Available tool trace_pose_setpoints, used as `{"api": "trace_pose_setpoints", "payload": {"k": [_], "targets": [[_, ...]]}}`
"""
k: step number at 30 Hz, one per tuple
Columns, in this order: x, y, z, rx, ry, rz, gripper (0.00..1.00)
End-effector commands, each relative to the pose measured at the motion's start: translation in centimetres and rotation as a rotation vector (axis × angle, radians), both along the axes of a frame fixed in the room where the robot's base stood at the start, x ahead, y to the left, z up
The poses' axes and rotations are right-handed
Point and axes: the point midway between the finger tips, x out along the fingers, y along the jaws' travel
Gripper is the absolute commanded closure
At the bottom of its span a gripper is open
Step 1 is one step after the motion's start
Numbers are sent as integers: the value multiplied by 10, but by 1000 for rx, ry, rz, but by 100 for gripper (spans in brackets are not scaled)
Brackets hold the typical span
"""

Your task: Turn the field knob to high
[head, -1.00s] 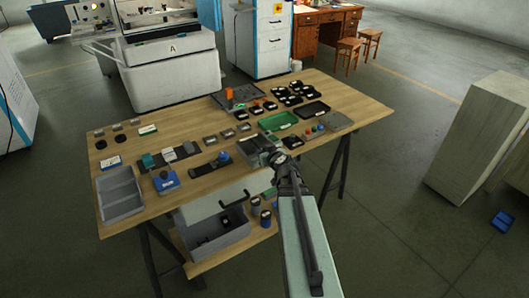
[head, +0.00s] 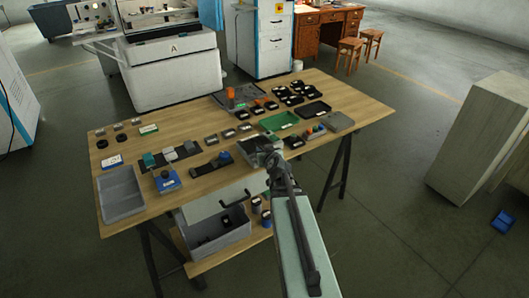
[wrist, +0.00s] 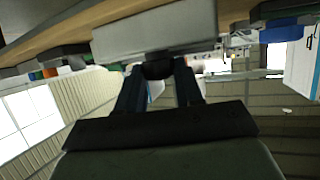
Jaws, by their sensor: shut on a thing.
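My gripper (wrist: 158,78) is shut on a dark round knob (wrist: 158,69) in the wrist view. The knob sits on the face of a light grey box (wrist: 155,33), with one finger on each side of it. In the head view the grey box (head: 254,144) stands at the table's front edge, and my gripper (head: 272,157) reaches it from the front right. The arm hides the knob in the head view. I cannot read any markings or the knob's setting.
The wooden table (head: 215,182) holds a green tray (head: 279,121), a blue-based device (head: 166,181) and a grey bin (head: 121,193). A shelf below carries another grey bin (head: 222,240).

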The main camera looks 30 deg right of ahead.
Motion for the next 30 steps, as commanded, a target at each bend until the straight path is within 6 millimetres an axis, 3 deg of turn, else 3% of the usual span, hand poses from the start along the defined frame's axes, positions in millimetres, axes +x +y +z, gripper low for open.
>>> {"api": "trace_pose_setpoints", "payload": {"k": [6, 7, 14, 23, 30], "targets": [[0, 0, -1, 1, 2, 1, 95], [0, 0, -1, 1, 2, 1, 62], [0, 0, 0, 1, 1, 1, 39], [0, 0, 1, 0, 0, 1, 39], [0, 0, 19, -1, -1, 3, 39]]}}
